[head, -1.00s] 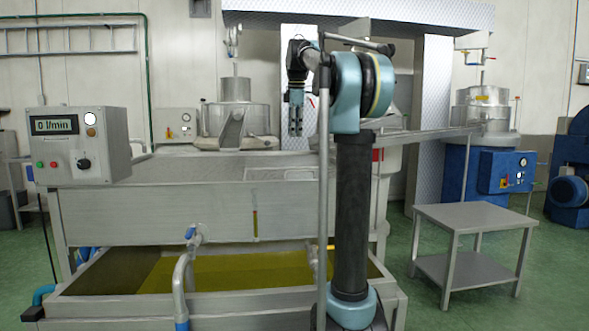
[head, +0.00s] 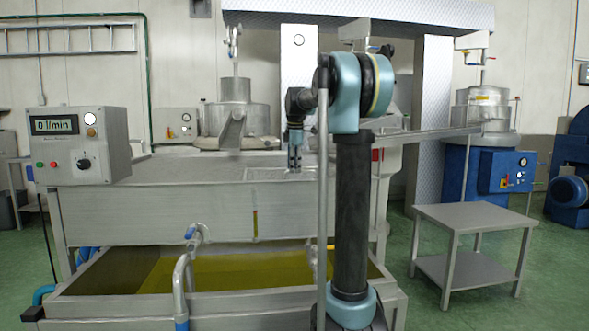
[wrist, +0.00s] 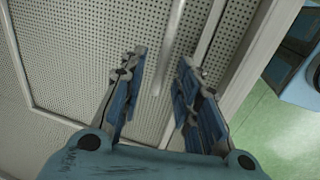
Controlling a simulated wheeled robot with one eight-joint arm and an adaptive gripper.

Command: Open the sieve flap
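The sieve flap (wrist: 80,50) is a pale perforated metal panel in the wrist view. In the head view it is a flat outlined panel (head: 262,174) in the tank's top. A slim pale bar (wrist: 172,45), seemingly its handle, runs between my fingers in the wrist view. My gripper (wrist: 161,58) is open, with a blue-padded finger on each side of the bar and a visible gap to each. In the head view my gripper (head: 295,168) points down, low over the flap's right part. Whether the fingertips reach down to the bar's height I cannot tell.
The steel tank (head: 150,215) has a raised rim (wrist: 262,55) right of the flap. A control box (head: 80,145) reading 0 l/min stands at the left. A low steel table (head: 475,217) stands right, with green floor around it.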

